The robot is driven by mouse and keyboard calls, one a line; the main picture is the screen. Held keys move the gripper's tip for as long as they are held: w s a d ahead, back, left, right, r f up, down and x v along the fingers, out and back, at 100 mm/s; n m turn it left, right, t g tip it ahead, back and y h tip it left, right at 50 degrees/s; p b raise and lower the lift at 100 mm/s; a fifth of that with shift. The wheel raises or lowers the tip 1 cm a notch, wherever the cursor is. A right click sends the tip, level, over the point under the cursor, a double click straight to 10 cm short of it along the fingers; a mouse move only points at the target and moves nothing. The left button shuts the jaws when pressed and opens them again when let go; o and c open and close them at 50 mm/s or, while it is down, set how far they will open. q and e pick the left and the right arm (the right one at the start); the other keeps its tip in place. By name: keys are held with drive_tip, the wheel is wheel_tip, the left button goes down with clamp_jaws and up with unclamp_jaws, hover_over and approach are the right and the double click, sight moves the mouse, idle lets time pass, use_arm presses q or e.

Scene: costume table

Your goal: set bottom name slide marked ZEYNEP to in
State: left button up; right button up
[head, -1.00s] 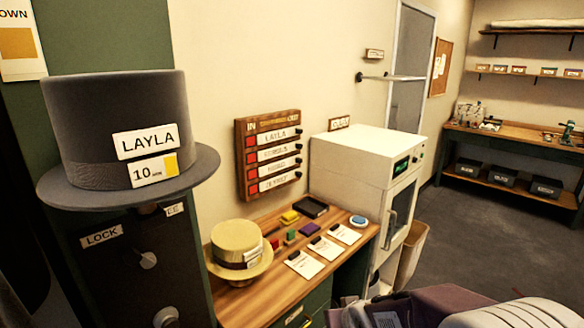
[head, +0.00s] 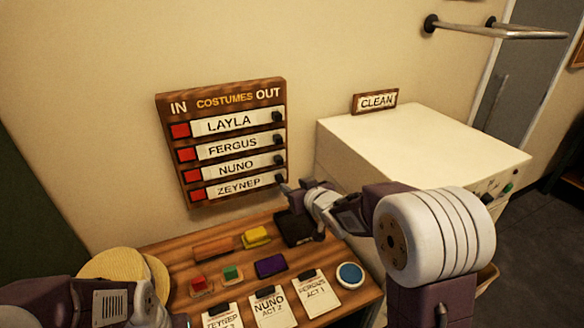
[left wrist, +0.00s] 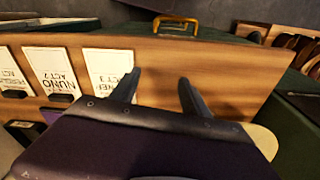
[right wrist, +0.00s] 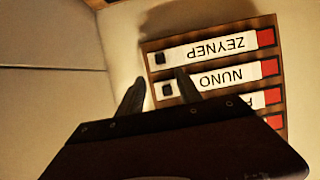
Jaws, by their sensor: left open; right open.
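The wooden in/out board (head: 170,99) hangs on the wall, with IN at its left and OUT at its right. Its bottom slide, ZEYNEP (head: 232,189), has a red patch showing at the left and a dark knob at its right end. The ZEYNEP slide (right wrist: 208,53) is upside down in the right wrist view, its dark knob (right wrist: 160,58) clear of the fingers. My right gripper (head: 284,187) is open near that knob; contact cannot be told. My left gripper (left wrist: 158,82) is open and empty over the table's wooden top.
A white cabinet (head: 420,145) with a CLEAN sign stands right of the board. The table (head: 180,262) below holds a straw hat (head: 110,265), name cards, coloured blocks and a dark pad (head: 295,228). A wall rail (head: 510,32) juts out at upper right.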

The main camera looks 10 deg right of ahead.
sight(281, 180)
drive_tip(key=x, duration=0.5)
drive_tip(key=p+x, duration=0.1)
drive_tip(key=x, duration=0.2)
drive_tip(key=shift+f, duration=0.35)
drive_tip(key=shift+w+a+f, duration=0.1)
drive_tip(key=shift+w+a, duration=0.2)
drive_tip(key=shift+d, duration=0.1)
drive_tip(key=shift+c, duration=1)
clamp_jaws()
drive_tip(key=shift+w, duration=0.1)
